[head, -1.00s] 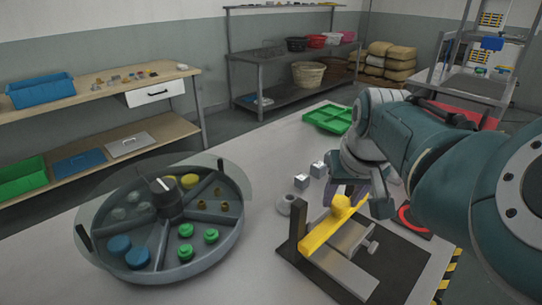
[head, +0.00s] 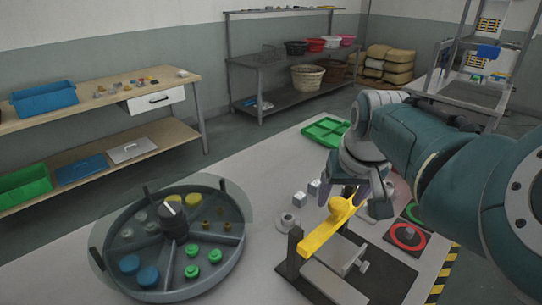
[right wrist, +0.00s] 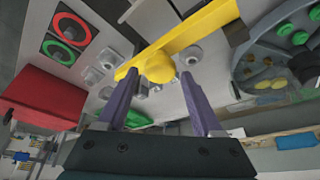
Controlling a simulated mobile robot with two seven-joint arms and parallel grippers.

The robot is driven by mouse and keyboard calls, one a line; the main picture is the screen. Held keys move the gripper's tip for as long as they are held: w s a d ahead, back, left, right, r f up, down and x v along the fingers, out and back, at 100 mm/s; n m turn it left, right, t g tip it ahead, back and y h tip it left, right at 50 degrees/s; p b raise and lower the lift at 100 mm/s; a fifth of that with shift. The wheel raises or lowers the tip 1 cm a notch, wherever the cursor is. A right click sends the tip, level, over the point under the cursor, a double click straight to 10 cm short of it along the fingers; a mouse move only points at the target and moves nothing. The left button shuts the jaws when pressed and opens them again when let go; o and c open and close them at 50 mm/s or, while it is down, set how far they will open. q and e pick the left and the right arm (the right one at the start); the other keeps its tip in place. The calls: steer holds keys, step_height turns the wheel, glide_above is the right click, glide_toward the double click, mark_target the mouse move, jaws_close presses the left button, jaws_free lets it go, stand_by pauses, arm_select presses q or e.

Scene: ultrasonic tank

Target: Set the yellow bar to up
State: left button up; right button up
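The yellow bar (head: 325,232) stretches across a dark fixture on the table, from beside a dark post (head: 293,250) toward the back right. A round yellow knob (head: 340,207) sits on it. The bar stands above the grey plate (head: 335,282) of the fixture and slopes. My right gripper (head: 352,198) is at the knob, pointing down. In the right wrist view its two purple fingers (right wrist: 159,76) are apart, one on each side of the knob (right wrist: 158,67), with gaps visible; contact is not clear. My left gripper is out of view.
A round divided tray (head: 240,252) with coloured pieces stands left of the fixture. Small metal blocks (head: 300,199) and a grey round part (head: 287,222) lie behind it. Red (head: 407,236) and green ringed pads are at the right. A green tray (head: 326,131) is at the back.

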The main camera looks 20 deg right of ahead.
steer(key=shift+o, duration=0.6)
steer(key=shift+f, duration=0.1)
steer(key=shift+s+r, duration=0.1)
steer(key=shift+r, duration=0.1)
steer(key=p+v, duration=0.2)
steer(key=v, duration=0.7)
steer(key=shift+r, duration=0.25)
steer(key=shift+s, duration=0.15)
